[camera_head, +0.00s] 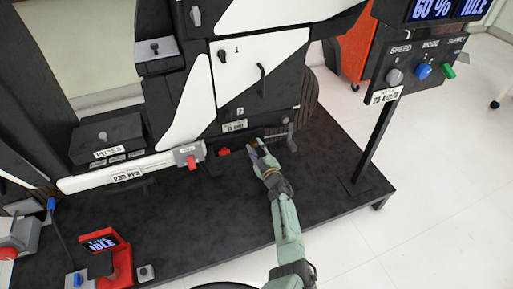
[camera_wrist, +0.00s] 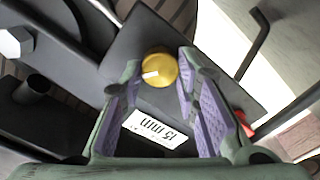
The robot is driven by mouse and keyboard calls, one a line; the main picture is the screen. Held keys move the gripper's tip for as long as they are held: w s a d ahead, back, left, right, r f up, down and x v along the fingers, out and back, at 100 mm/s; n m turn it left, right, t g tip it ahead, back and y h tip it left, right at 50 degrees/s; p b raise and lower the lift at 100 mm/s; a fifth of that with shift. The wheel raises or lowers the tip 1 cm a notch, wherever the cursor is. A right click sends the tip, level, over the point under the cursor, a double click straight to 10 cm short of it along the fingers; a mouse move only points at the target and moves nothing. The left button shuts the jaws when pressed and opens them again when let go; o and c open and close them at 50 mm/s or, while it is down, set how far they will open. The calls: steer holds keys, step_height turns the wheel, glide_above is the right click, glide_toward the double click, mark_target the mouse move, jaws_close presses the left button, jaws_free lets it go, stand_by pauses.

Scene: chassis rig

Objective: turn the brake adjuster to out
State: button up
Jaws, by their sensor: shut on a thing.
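The brake adjuster appears to be the round yellow knob (camera_wrist: 159,70) with a white pointer mark, mounted on a dark block in the wrist view. The mark points to the left in that picture. My gripper (camera_wrist: 160,66) has its purple-padded fingers on either side of the knob and is shut on it. In the head view my gripper (camera_head: 256,147) reaches the low front of the chassis rig and mostly hides the knob. A white label (camera_wrist: 155,129) reading "15 mm" upside down lies between the fingers. No "out" marking can be read.
A red part (camera_head: 224,152) sits just left of my gripper, and a grey lever (camera_head: 291,136) stands to its right. A white panel with a black handle (camera_head: 261,80) is above. A control post (camera_head: 370,140) stands further right. The black platform (camera_head: 210,220) in front is mostly clear.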

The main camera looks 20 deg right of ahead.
steer(key=n, duration=0.3)
steer(key=shift+a+f+n, duration=0.15)
steer(key=shift+n, duration=0.25)
steer(key=shift+n+b, duration=0.55)
steer(key=shift+n, duration=1.25)
steer(key=o, duration=1.2)
steer(key=shift+c, duration=0.2)
